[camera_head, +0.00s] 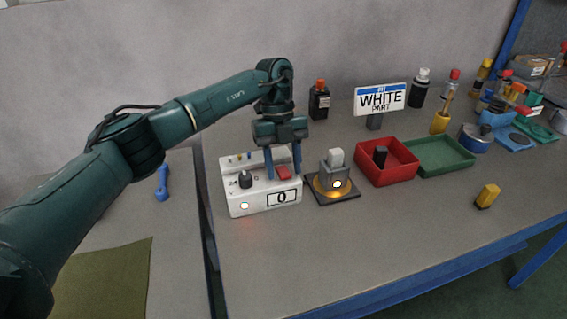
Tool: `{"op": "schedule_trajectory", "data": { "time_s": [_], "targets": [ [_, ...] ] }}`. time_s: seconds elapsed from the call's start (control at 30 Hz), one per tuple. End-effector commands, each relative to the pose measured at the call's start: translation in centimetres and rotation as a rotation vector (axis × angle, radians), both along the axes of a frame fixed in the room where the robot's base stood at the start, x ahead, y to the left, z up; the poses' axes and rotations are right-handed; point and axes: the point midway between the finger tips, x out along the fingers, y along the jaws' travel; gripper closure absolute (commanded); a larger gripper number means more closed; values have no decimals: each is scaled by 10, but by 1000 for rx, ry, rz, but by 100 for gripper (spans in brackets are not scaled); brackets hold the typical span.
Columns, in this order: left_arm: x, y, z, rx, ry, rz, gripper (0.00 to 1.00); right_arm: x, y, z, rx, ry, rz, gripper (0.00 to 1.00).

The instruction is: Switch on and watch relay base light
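A white control box (262,206) stands on the grey table, with a black knob (245,179), a red switch (283,173) and a panel marked with what looks like a 0. A small lamp (244,205) on its front glows. The relay base (333,182) sits right of the box on a dark plate; an orange ring glows around it and a bright white spot shows on its front. A pale block sits on top of it. My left gripper (283,169) points down over the box, its blue fingers apart on either side of the red switch. My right gripper is out of view.
A red tray (407,173) holding a black part and a green tray (455,164) stand to the right. Behind are a "WHITE PART" sign (380,99) and several bottles. A yellow block (487,196) lies at the right. The front table area is clear.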

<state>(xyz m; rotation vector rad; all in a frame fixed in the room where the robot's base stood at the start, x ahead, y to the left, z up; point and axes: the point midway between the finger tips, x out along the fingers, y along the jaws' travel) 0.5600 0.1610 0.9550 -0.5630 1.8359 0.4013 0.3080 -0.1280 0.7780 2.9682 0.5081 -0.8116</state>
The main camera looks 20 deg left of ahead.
Motion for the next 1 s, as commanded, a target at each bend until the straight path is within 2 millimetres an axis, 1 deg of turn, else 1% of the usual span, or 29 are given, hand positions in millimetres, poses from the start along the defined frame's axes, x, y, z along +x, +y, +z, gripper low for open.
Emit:
{"op": "schedule_trajectory", "data": {
  "time_s": [0.23, 0.37, 0.47, 0.7, 0.8, 1.0],
  "targets": [
    [0, 0, 0, 1, 1, 0, 55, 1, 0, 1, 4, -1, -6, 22],
    [3, 2, 10, 1, -2, 0, 55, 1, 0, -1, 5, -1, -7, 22],
    [8, 5, 26, -1, -4, 1, 55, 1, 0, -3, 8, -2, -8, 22],
    [23, 15, 81, 0, -5, 2, 55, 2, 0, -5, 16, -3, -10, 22],
    [28, 18, 100, 1, -3, 3, 55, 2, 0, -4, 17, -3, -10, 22],
    [34, 22, 119, 1, -1, 1, 55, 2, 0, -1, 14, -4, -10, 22]
  ]
}}
